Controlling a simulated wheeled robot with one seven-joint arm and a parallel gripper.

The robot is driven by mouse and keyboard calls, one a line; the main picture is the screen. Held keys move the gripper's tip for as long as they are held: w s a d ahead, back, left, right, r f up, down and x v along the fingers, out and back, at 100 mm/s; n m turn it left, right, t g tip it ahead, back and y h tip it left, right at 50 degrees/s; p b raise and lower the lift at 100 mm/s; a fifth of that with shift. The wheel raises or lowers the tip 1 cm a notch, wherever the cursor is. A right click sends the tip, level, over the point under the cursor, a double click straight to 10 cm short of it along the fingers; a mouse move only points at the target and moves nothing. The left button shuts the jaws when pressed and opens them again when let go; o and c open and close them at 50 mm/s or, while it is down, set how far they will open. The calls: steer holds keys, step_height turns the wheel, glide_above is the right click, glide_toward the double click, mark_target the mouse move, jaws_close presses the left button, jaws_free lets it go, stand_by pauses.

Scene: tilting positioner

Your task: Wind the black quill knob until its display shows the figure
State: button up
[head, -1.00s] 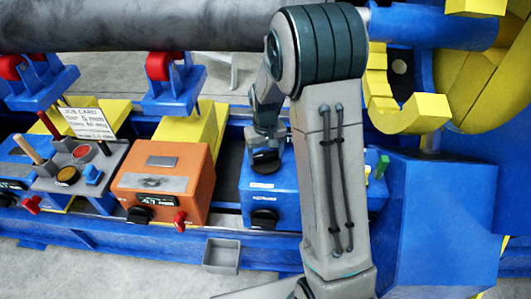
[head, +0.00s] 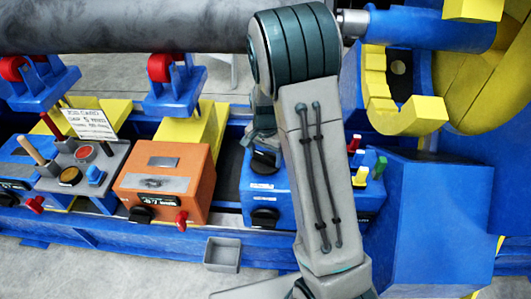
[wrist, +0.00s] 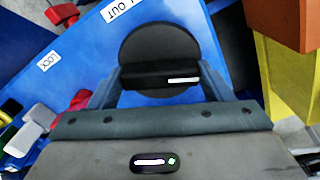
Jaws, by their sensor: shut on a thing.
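A black round knob (wrist: 157,45) with a raised bar and a white mark stands on a blue panel in the wrist view. My gripper (wrist: 162,78) has its fingers at both ends of the bar and is shut on it. In the head view my arm hides most of the gripper, above the top of the blue box (head: 285,195). A second black knob (head: 264,218) is on the box's front, below a pale label (head: 262,186). I cannot read a quill display on this box. Whether the held knob is the quill knob does not show.
An orange box (head: 195,175) with a small display and red knob (head: 181,221) stands left. Coloured levers (head: 358,158) rise right of the held knob. A job card (head: 88,123) stands further left, its text hard to read. A grey bin (head: 222,254) hangs in front.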

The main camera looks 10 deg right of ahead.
steer(key=shift+m, duration=0.5)
steer(key=o, duration=1)
steer(key=shift+d, duration=0.1)
step_height(320, 180, up, 14)
steer(key=shift+f+p, duration=0.1)
steer(key=shift+p, duration=0.65)
